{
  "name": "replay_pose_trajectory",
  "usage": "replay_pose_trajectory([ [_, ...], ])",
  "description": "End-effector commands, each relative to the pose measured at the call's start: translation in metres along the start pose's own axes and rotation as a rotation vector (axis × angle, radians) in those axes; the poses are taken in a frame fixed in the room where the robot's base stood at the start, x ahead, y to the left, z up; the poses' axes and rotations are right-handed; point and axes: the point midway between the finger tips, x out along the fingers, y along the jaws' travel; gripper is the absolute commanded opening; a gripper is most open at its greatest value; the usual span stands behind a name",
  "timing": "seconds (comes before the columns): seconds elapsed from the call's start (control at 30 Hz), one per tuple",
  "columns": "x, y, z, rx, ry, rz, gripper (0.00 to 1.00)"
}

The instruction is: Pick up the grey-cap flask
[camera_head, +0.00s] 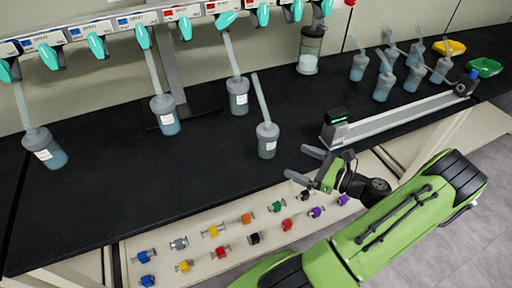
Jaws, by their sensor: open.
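Several flasks with grey caps and slanted tubes are in view; I cannot tell which one the task names. The nearest grey-cap flask (267,141) stands on the black bench, left of my gripper and apart from it, its tube top free. Other flasks are at the left (45,149), centre left (166,116) and centre (238,97), with tubes reaching up toward teal valves. More flasks (383,86) are grouped at the back right. My gripper (305,165) is open and empty at the bench's front edge, its fingers pointing left toward the nearest flask.
A rail-like device (395,117) lies on the bench right of the nearest flask. A manifold with teal valves (142,36) spans the back. Coloured fittings (212,231) lie on a pale shelf below. Yellow (449,48) and green (485,67) trays are far right. The front-left bench is clear.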

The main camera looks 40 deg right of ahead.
Motion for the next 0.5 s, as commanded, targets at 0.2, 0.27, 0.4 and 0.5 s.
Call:
replay_pose_trajectory([
  [0.2,-0.008,-0.014,-0.008,0.096,-0.089,-0.106,0.95],
  [0.27,0.007,-0.015,-0.007,0.095,-0.088,-0.101,0.95],
  [0.4,0.043,-0.018,-0.005,0.093,-0.085,-0.098,0.95],
  [0.5,0.066,-0.021,-0.003,0.092,-0.085,-0.1,0.95],
])
